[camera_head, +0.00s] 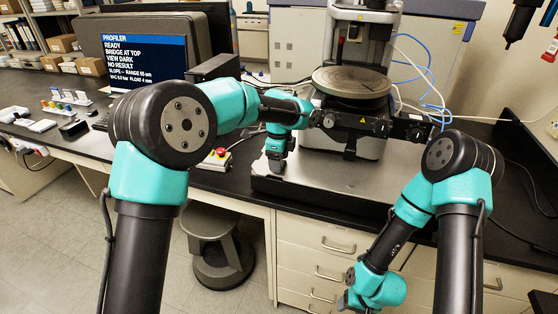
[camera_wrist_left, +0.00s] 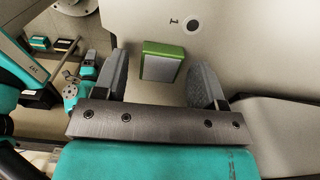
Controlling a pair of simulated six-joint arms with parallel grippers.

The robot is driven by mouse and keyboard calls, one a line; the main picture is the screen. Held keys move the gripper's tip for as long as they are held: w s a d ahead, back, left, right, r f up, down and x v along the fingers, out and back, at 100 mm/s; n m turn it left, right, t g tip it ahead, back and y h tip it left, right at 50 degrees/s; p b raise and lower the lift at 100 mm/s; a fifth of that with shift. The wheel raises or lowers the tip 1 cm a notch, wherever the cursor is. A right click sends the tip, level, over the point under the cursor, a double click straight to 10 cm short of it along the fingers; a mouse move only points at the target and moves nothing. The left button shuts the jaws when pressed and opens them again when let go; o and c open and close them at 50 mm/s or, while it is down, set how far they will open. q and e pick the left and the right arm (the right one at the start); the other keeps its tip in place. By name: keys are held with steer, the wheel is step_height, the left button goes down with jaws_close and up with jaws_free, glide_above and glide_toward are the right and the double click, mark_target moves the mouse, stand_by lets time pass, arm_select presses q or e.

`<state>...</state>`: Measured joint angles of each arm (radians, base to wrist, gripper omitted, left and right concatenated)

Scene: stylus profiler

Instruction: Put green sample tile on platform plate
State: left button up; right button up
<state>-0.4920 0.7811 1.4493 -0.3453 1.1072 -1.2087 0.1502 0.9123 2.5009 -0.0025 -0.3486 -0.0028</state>
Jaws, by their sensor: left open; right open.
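The green sample tile (camera_wrist_left: 163,62) has a green rim and a pale grey face. In the left wrist view it lies on a light surface between the lines of my left gripper's fingers, with a gap on both sides. My left gripper (camera_wrist_left: 162,85) is open and empty; in the head view it points down (camera_head: 275,168) over the left part of the instrument's metal base. I cannot make out the tile in the head view. The platform plate (camera_head: 350,84) is a bare, round grey disc on the profiler.
The profiler's dark stage (camera_head: 375,126) juts out below the plate. Blue and white cables (camera_head: 432,90) run to its right. A red stop button box (camera_head: 213,159) and a monitor (camera_head: 145,62) stand to the left. The metal base (camera_head: 320,190) is clear at the front.

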arm_select(q)
step_height(320, 180, up, 12)
stand_by(0.5)
steer(key=shift+f, duration=0.15)
